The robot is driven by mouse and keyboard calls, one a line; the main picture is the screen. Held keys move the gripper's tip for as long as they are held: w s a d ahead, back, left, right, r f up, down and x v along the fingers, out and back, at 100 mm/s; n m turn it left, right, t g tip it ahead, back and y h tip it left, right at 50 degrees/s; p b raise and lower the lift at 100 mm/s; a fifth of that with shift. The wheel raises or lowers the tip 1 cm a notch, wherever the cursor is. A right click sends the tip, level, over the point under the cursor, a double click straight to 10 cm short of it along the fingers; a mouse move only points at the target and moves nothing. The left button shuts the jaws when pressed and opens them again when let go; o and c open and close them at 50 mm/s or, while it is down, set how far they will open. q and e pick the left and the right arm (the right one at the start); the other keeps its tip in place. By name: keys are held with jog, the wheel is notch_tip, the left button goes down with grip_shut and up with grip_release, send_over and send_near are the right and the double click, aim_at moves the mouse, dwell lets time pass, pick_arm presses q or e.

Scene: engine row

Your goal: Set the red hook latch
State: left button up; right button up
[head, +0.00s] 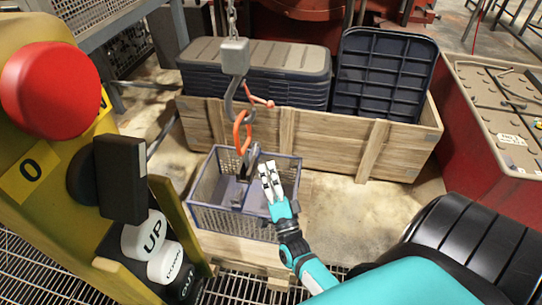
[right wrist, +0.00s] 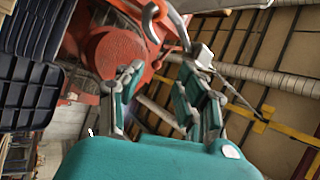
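A grey steel hook (head: 229,100) hangs from a grey block (head: 234,56) on a chain. The red hook latch (head: 259,101) is a thin lever with a small knob, sticking out to the right across the hook's opening. An orange link (head: 239,134) hangs in the hook, above a blue-grey crate (head: 232,217). My right gripper (head: 269,180) is below and right of the hook, apart from the latch, fingers pointing up. In the right wrist view its fingers (right wrist: 163,88) stand apart with nothing between them; part of the hook (right wrist: 180,22) shows beyond. My left gripper is not in view.
A wooden crate (head: 370,150) with stacked dark lids stands behind. A yellow control post with a red button (head: 50,90) fills the left. A red cabinet (head: 490,130) stands at right. Bare floor lies right of the blue-grey crate.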

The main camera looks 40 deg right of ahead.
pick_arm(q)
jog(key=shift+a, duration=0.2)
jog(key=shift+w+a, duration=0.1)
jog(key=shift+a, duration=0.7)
pick_arm(e)
jog(key=v, duration=0.8)
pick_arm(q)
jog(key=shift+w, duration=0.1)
